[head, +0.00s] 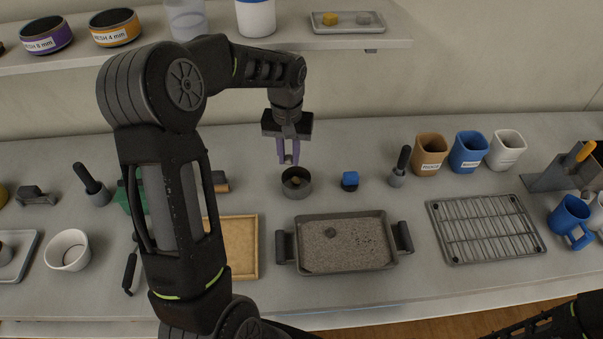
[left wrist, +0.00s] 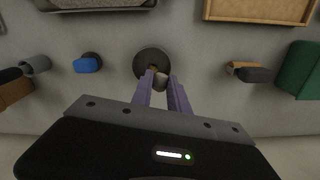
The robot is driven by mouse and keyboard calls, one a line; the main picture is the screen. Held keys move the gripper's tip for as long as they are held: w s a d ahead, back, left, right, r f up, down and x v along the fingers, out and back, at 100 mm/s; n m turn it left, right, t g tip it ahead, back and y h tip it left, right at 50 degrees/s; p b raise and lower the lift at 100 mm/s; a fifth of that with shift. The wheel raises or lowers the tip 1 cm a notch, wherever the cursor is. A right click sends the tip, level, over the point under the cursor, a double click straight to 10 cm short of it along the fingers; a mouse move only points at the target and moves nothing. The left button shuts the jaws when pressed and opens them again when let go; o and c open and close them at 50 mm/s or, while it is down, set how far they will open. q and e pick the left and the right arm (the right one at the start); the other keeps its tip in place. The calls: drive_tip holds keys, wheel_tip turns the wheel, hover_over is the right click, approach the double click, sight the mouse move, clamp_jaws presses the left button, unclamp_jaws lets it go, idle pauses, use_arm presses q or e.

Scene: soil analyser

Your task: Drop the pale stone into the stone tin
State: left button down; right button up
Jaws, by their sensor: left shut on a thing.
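The stone tin (head: 304,190) is a small round dark grey can on the bench, with a brownish piece inside. My left gripper (head: 288,158) points down above the tin, its purple fingers shut on the pale stone (left wrist: 161,82). In the left wrist view the greyish stone sits between the fingertips (left wrist: 163,86) and overlaps the near part of the tin (left wrist: 143,64). The stone appears above the rim, apart from the tin. My right gripper is out of view; only part of my right arm shows at the lower right.
A blue-topped object (head: 350,181) stands right of the tin. A tray of soil (head: 333,271) and a wooden-framed tray (head: 256,247) lie in front. Brown (head: 429,153), blue and white cups stand to the right near a wire rack (head: 486,230). A shelf (head: 375,38) runs above.

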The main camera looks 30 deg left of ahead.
use_arm(q)
drive_tip(key=shift+s, duration=0.1)
drive_tip(key=shift+f, duration=0.45)
drive_tip(key=shift+f+b, duration=1.55)
drive_tip(key=shift+f, duration=1.05)
drive_tip(key=c, duration=1.2)
unclamp_jaws()
drive_tip(key=shift+r, duration=0.15)
drive_tip(key=shift+r+b, duration=0.75)
drive_tip(key=shift+r, duration=3.05)
